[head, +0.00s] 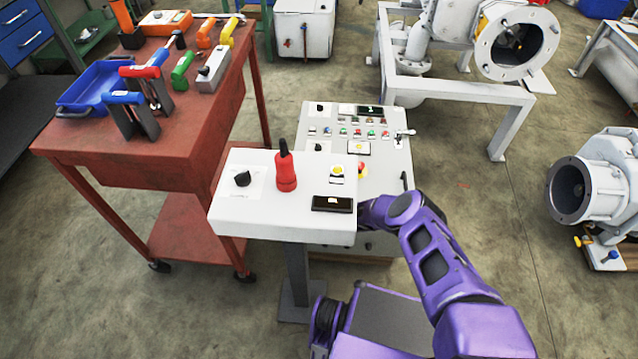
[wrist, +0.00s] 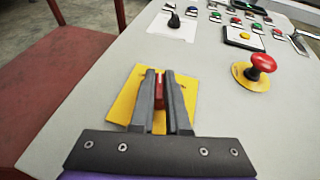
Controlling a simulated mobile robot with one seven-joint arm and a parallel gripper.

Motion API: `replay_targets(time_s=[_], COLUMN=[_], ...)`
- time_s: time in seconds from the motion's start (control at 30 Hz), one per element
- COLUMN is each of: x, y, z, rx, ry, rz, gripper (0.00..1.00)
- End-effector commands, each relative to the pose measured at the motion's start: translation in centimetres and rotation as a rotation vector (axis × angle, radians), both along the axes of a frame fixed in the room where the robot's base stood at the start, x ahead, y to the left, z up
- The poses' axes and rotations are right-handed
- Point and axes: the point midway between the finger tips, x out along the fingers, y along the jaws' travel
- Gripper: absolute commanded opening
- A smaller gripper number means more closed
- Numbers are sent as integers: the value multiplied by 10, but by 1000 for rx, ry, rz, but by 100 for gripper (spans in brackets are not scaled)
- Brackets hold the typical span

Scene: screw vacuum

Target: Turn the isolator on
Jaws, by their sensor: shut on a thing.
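The isolator (wrist: 159,93) shows in the wrist view as a red handle on a yellow square plate (wrist: 122,106), set flat on the grey-white control panel (wrist: 205,90). My gripper (wrist: 160,76) is shut on the red handle, with one grey finger on each side. The fingers hide most of the handle, and the plate looks tilted in the picture. In the head view my purple arm reaches behind the front white box, which hides my gripper and the isolator. The control panel (head: 385,180) shows there beyond the box.
A red mushroom button (wrist: 263,63) on a yellow disc stands right of my gripper. A black knob (wrist: 173,20) and several small buttons lie farther up the panel. The white box (head: 270,218) stands close to my arm. A red tool table (head: 110,165) is at left.

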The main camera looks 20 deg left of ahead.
Motion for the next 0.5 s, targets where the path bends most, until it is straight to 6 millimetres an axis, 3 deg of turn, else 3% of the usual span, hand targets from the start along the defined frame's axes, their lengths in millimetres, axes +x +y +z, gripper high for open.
replay_targets(time_s=[0.03,0.3,0.5], x=[-8,-9,-7], y=[-3,-2,-1], z=[-11,-12,-9], rx=[-8,-8,-5], ry=[22,23,17], rz=[2,7,5], gripper=[16,62,62])
